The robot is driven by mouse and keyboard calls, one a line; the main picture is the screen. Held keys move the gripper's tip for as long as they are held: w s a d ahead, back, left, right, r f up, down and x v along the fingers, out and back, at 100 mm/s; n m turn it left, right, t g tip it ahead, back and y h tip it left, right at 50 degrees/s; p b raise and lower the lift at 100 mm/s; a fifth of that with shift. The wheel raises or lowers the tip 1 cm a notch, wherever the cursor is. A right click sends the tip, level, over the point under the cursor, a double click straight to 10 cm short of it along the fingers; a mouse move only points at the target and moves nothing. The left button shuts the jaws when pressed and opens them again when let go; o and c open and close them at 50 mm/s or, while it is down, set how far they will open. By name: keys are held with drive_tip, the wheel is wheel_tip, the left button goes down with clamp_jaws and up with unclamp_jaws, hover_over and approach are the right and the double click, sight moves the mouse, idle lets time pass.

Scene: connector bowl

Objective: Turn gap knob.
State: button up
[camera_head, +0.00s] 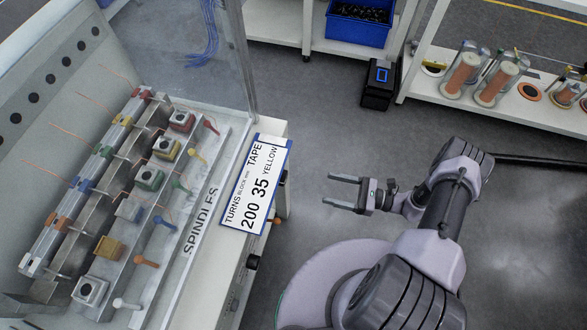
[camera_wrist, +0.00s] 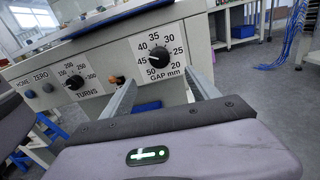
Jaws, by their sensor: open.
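The gap knob (camera_wrist: 158,54) is a black round knob on a white dial plate (camera_wrist: 177,36) marked 20 to 50 and "GAP mm" in the wrist view. Its light pointer mark seems to face left, near 45. In the head view the knob (camera_head: 283,178) is a small dark shape on the machine's front, partly hidden by the panel edge. My gripper (camera_head: 329,191) is open and empty, to the right of the knob with a clear space between. In the wrist view my gripper's fingers (camera_wrist: 160,80) point toward the panel, apart from the knob.
A "TURNS" knob (camera_wrist: 75,82) and an orange knob (camera_wrist: 118,79) are left of the gap dial. A card (camera_head: 257,187) reads turns 200, block 35 mm, tape yellow. Spindles line the machine top. A blue bin (camera_head: 359,24) and a spool shelf (camera_head: 430,85) stand behind; open floor lies between.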

sight(282, 178)
drive_tip(key=b+x, duration=0.1)
drive_tip(key=x, duration=1.3)
drive_tip(key=shift+a+b, duration=0.3)
drive_tip(key=shift+c, duration=0.4)
drive_tip(key=c, duration=1.3)
drive_tip(key=shift+f, duration=0.1)
